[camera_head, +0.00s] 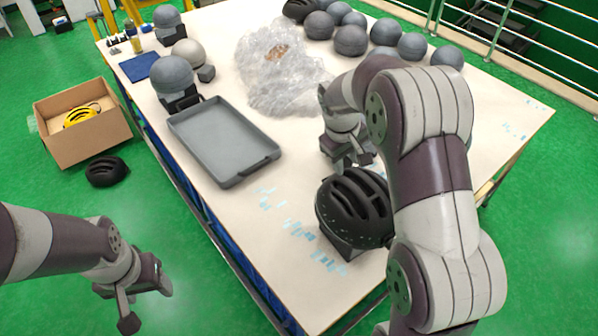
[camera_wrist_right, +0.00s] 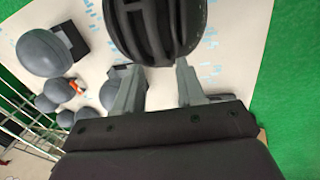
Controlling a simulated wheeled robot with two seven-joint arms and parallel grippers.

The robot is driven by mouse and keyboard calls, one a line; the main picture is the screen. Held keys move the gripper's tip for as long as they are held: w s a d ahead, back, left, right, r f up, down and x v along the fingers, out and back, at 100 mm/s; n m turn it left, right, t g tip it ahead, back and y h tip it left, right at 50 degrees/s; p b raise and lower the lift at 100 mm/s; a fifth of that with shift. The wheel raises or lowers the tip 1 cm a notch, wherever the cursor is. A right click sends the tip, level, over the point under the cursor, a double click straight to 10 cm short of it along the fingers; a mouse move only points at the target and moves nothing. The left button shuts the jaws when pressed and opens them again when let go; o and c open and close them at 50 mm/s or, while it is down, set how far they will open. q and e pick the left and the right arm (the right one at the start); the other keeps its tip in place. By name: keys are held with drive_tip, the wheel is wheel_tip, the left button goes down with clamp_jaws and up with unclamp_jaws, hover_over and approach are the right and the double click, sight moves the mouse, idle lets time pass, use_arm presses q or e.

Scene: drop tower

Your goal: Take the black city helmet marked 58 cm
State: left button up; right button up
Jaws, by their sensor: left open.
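A black vented helmet (camera_head: 352,210) sits on a dark block on the near right part of the table. It also shows at the top of the right wrist view (camera_wrist_right: 155,25). No size mark is readable on it. My right gripper (camera_wrist_right: 158,78) is open, its fingers apart, with the helmet's edge just beyond the fingertips; I cannot tell whether they touch. In the head view my right gripper (camera_head: 350,160) is just behind the helmet, partly hidden by my arm. My left gripper (camera_head: 142,298) is open and empty, left of the table over the green floor.
Another black helmet (camera_head: 106,171) lies on the floor beside a cardboard box (camera_head: 85,145) holding a yellow helmet (camera_head: 80,116). A grey tray (camera_head: 222,138), clear plastic wrap (camera_head: 282,70) and several grey headforms (camera_head: 350,40) occupy the table. A third black helmet (camera_head: 297,9) is at the back.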

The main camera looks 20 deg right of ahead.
drive_tip(key=w, duration=0.2)
drive_tip(key=n+p, duration=0.1)
drive_tip(key=p, duration=0.1)
hover_over(353, 187)
drive_tip(key=s+a, duration=0.1)
drive_tip(key=s+a+x, duration=0.1)
drive_tip(key=x, duration=0.5)
drive_tip(key=p+x, duration=0.1)
drive_tip(key=x, duration=0.1)
drive_tip(key=w+a+p+x, duration=0.1)
drive_tip(key=x, duration=0.1)
drive_tip(key=shift+d+f, duration=0.1)
drive_tip(key=shift+f, duration=0.2)
drive_tip(key=shift+s+d+f, duration=0.2)
drive_tip(key=shift+d+f, duration=0.15)
drive_tip(key=shift+f, duration=0.05)
use_arm(q)
drive_tip(key=r, duration=0.4)
drive_tip(key=shift+s+a+r, duration=0.1)
drive_tip(key=shift+s+r, duration=0.1)
drive_tip(key=shift+s, duration=0.1)
use_arm(e)
drive_tip(key=shift+w+a, duration=0.15)
clamp_jaws()
